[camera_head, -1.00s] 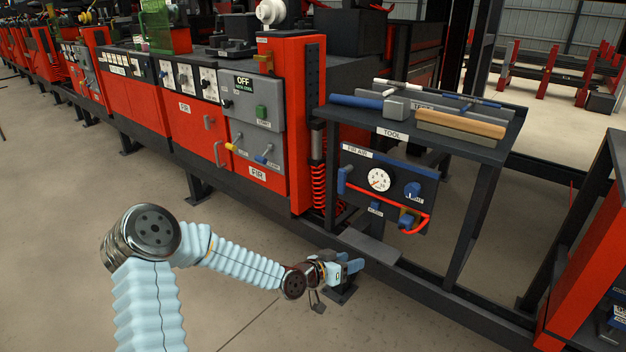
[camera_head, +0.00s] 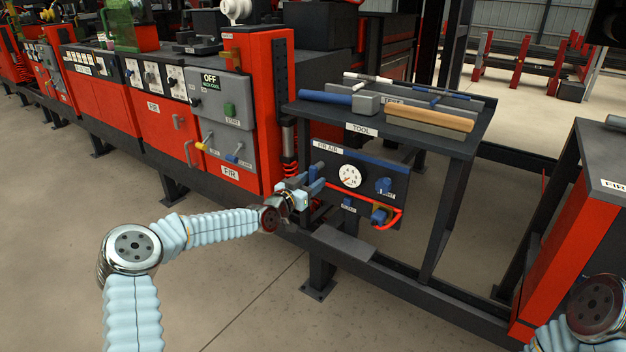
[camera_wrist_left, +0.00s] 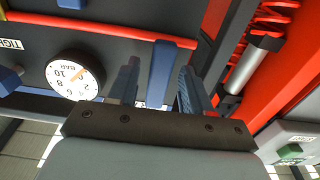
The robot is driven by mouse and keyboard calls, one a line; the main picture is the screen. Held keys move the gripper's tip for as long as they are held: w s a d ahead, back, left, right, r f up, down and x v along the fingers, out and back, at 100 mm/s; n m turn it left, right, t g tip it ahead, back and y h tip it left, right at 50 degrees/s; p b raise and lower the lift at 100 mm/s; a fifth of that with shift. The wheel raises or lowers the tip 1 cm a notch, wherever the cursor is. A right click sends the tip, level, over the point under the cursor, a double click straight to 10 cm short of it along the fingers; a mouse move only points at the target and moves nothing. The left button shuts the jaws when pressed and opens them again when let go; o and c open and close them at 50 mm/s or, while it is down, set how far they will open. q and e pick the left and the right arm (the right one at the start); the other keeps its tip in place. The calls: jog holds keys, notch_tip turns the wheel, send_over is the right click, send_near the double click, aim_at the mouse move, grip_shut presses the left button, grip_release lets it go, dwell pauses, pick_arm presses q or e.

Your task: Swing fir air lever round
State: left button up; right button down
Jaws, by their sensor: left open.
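The FIR AIR panel (camera_head: 375,163) is dark, with a round white gauge (camera_head: 350,176) that also shows upside down in the wrist view (camera_wrist_left: 73,77). In the wrist view the blue lever (camera_wrist_left: 172,62) stands beside the gauge, at the panel's edge. My left gripper (camera_head: 317,178) is at the panel's left edge, left of the gauge, and largely hides the lever in the head view. In the wrist view its two open fingers (camera_wrist_left: 158,85) stand either side of the lever, with a gap visible; whether either touches it I cannot tell. My right gripper is out of view.
A red hose (camera_head: 362,193) crosses the panel's lower part. The tool shelf (camera_head: 357,129) with a hammer (camera_head: 335,97) overhangs the panel. A red machine post (camera_head: 268,110) with a coiled red hose is close left of my gripper. The floor in front is clear.

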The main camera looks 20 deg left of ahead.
pick_arm(q)
jog(key=shift+w+d, duration=0.25)
jog(key=shift+w, duration=0.4)
grip_shut()
